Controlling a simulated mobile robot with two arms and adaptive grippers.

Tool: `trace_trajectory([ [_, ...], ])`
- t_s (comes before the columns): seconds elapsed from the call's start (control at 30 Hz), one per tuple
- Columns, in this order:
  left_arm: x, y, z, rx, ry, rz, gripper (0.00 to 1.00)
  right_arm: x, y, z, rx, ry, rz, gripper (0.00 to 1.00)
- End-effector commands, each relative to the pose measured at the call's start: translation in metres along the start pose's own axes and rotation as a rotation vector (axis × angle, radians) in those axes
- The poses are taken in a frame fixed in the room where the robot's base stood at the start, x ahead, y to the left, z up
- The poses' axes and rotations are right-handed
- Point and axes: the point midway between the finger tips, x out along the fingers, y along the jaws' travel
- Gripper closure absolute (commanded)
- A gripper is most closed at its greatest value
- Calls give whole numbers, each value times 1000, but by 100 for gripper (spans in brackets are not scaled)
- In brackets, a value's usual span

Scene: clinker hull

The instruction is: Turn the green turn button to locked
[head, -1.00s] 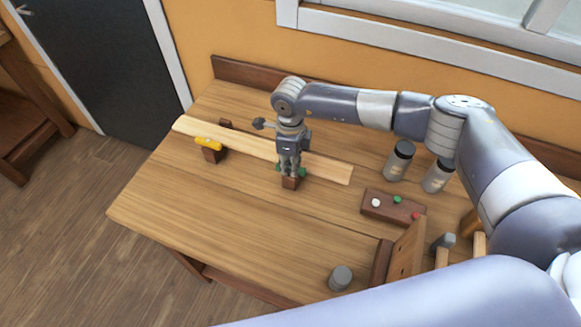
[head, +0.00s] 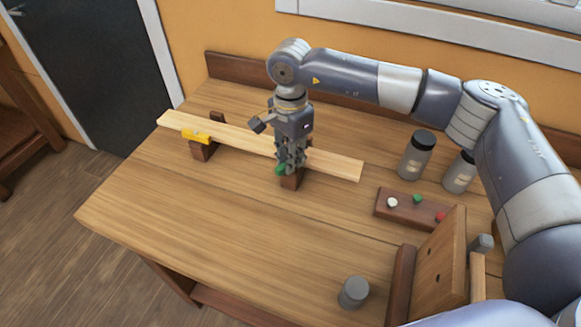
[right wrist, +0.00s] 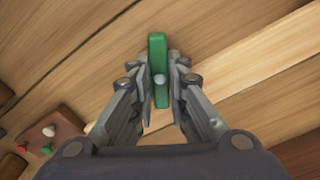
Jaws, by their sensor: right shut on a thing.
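The green turn button (head: 280,169) sits on a small dark wooden block (head: 291,181) at the front edge of a long pale plank (head: 335,166). My right gripper (head: 290,163) points down over it and hides much of it. In the right wrist view the green bar (right wrist: 158,48) stands between the two fingers of the right gripper (right wrist: 160,80), which are shut on its sides. There the bar lies at a slant to the plank (right wrist: 245,75), its lower end towards it. My left gripper is not in view.
A yellow turn button (head: 195,136) sits on another block further left along the plank. To the right are two grey jars (head: 416,158), a dark strip with white, green and red knobs (head: 404,208), and an upright wooden board (head: 440,262). A grey cylinder (head: 354,292) stands in front.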

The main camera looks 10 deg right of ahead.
Motion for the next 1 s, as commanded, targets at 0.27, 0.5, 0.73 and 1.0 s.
trace_trajectory([
  [0.27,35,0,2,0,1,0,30,3,-1,0,-242,0,-5,100],
  [0.5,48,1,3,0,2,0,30,0,-1,0,-396,0,-5,100],
  [0.73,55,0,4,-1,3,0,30,-1,-1,0,-477,-1,-5,100],
  [1.0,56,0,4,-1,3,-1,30,-2,-1,0,-507,0,-4,100],
])
